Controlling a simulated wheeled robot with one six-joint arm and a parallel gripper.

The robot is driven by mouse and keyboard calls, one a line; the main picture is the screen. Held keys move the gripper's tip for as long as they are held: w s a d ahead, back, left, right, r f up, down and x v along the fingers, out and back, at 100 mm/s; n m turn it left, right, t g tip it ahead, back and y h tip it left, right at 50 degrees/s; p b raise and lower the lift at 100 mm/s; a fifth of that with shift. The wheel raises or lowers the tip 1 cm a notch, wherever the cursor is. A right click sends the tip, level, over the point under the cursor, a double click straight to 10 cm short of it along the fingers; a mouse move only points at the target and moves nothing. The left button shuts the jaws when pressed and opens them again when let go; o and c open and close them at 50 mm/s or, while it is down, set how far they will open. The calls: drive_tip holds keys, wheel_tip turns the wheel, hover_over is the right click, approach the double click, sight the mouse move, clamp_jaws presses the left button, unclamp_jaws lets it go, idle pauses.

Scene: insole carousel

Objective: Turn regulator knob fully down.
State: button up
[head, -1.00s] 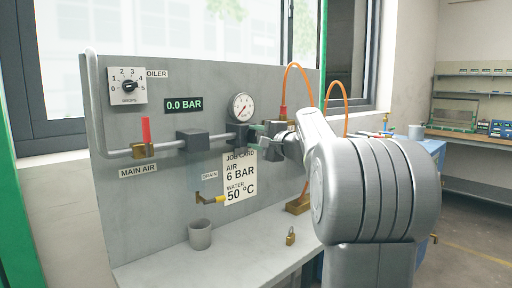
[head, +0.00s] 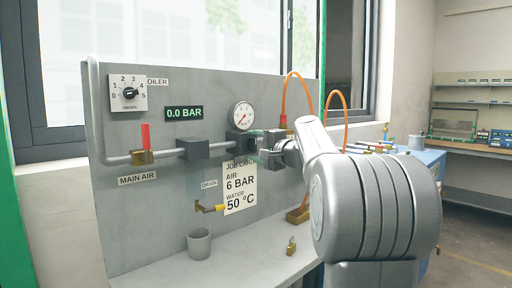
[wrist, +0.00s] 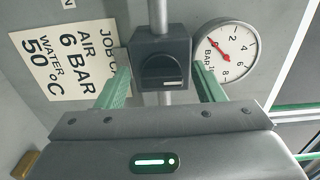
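The regulator (wrist: 163,52) is a dark block on a grey pipe, with a round black knob (wrist: 161,72) bearing a short pale mark. In the head view the regulator (head: 240,143) sits below the pressure gauge, with its knob hidden by my gripper. My gripper (wrist: 164,82) has its two green fingers apart, one on each side of the knob, with gaps visible. In the head view my gripper (head: 266,149) reaches the regulator from the right. The gauge (wrist: 226,50) has a red needle; the display (head: 184,113) reads 0.0 BAR.
The job card (head: 240,188) says air 6 bar, water 50 °C. A grey cup (head: 199,244) and a brass padlock (head: 291,246) are on the bench. Orange hoses arch behind my arm.

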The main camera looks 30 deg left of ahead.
drive_tip(key=shift+d, duration=0.1)
drive_tip(key=v, duration=1.3)
drive_tip(key=shift+s+d, duration=0.25)
drive_tip(key=shift+d, duration=0.05)
drive_tip(key=x, duration=1.4)
drive_tip(key=shift+r, duration=0.1)
drive_tip(key=shift+d, duration=0.15)
